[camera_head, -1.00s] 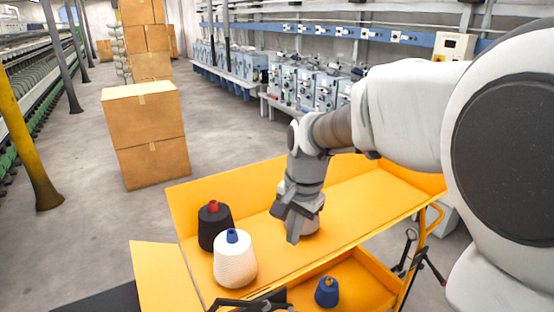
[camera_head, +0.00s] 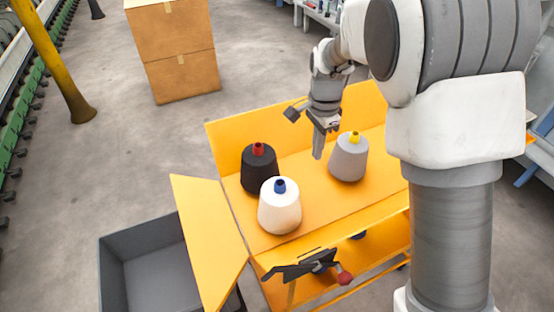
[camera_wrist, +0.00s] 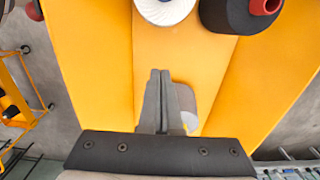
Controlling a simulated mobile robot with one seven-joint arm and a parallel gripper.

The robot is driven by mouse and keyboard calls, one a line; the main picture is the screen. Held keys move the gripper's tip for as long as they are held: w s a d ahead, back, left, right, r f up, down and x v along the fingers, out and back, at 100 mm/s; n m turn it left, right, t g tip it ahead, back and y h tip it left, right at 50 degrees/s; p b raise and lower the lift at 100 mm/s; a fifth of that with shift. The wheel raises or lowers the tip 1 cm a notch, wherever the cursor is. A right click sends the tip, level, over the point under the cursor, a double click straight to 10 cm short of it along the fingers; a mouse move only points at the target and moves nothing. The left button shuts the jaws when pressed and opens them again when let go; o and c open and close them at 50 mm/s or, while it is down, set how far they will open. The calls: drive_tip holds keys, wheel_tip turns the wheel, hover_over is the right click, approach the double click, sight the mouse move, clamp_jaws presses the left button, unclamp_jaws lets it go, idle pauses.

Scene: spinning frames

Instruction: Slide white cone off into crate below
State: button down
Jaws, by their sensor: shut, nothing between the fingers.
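The white cone (camera_head: 280,207) with a blue top stands upright on the yellow cart tray (camera_head: 310,205), near its left front edge. In the wrist view the white cone (camera_wrist: 165,8) is cut off at the top edge. A grey crate (camera_head: 145,275) sits on the floor at lower left, below the cart's folded-out end flap (camera_head: 210,240). My gripper (camera_head: 319,152) is shut and empty above the tray, right of the white cone and left of the grey cone (camera_head: 349,158). In the wrist view my gripper's fingers (camera_wrist: 160,85) are together and point toward the white cone.
A black cone (camera_head: 259,170) with a red top stands behind and left of the white cone. The grey cone has a yellow top. A dark handle with a red knob (camera_head: 344,278) is at the cart's front. Cardboard boxes (camera_head: 175,50) stand behind. Tray floor between cones is clear.

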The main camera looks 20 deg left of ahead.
sight(260, 215)
drive_tip(key=shift+s, duration=0.1)
wheel_tip(260, 215, down, 20)
drive_tip(key=b, duration=1.5)
drive_tip(key=shift+s+a, duration=1.75)
drive_tip(key=shift+a, duration=0.3)
drive_tip(key=shift+s+a, duration=1.7)
drive_tip(key=shift+a, duration=0.3)
drive_tip(key=shift+s+a, duration=1.75)
drive_tip(key=shift+a, duration=0.3)
drive_tip(key=shift+s+a+p, duration=0.65)
drive_tip(key=shift+s+a, duration=1.1)
drive_tip(key=shift+a, duration=0.35)
drive_tip(key=shift+s+a+p, duration=0.7)
drive_tip(key=shift+s+a, duration=1.05)
drive_tip(key=shift+a, duration=0.3)
drive_tip(key=shift+s+a+p, duration=0.65)
drive_tip(key=shift+s+a, duration=1.1)
drive_tip(key=shift+a, duration=0.35)
wheel_tip(260, 215, up, 14)
drive_tip(key=w+d+p, duration=0.2)
drive_tip(key=p, duration=0.7)
drive_tip(key=shift+d+p, duration=0.2)
drive_tip(key=shift+p, duration=0.15)
